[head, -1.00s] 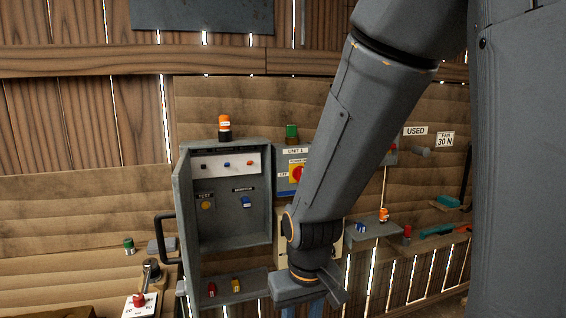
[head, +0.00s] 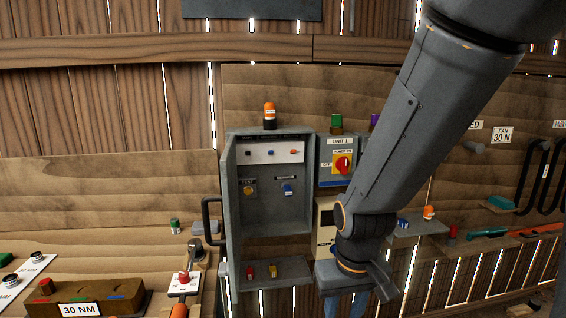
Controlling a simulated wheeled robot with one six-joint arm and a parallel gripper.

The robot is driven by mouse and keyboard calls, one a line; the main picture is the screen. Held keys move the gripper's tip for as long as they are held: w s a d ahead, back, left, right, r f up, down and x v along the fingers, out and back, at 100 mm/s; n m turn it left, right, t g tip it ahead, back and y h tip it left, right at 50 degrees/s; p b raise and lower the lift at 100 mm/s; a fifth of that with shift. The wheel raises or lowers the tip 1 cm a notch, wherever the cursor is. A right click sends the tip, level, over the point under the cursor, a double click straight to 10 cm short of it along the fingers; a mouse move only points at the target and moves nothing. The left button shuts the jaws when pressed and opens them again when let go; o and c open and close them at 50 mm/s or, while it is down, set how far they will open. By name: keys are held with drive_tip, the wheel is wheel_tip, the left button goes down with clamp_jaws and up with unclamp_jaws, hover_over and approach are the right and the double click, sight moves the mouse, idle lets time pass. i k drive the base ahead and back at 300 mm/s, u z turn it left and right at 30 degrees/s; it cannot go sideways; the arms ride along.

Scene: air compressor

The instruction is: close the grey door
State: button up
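The grey door (head: 230,222) stands open at the left side of the grey cabinet (head: 272,232), seen nearly edge-on in the head view. A dark bar handle (head: 207,222) sticks out to the left from it. Inside the cabinet are a white strip with small buttons, a yellow knob and a blue switch. My gripper (head: 358,298) is at the lower right of the cabinet, apart from the door and handle. It points downward, and its fingertips are partly cut off by the bottom edge, so its opening is unclear.
An orange beacon (head: 270,115) stands on the cabinet top. A blue switch box (head: 337,160) with a red knob is to its right. A shelf (head: 420,230) is right of my arm. A lever unit (head: 188,275) and a 30 NM block (head: 85,300) are at lower left.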

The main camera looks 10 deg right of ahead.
sight(229, 197)
drive_tip(key=z, duration=1.35)
drive_tip(key=k, duration=1.15)
drive_tip(key=u, duration=1.35)
drive_tip(key=i, duration=0.5)
drive_tip(key=z, duration=0.05)
drive_tip(key=k, duration=0.4)
drive_tip(key=u, duration=0.6)
drive_tip(key=i, duration=0.55)
drive_tip(key=z, duration=0.55)
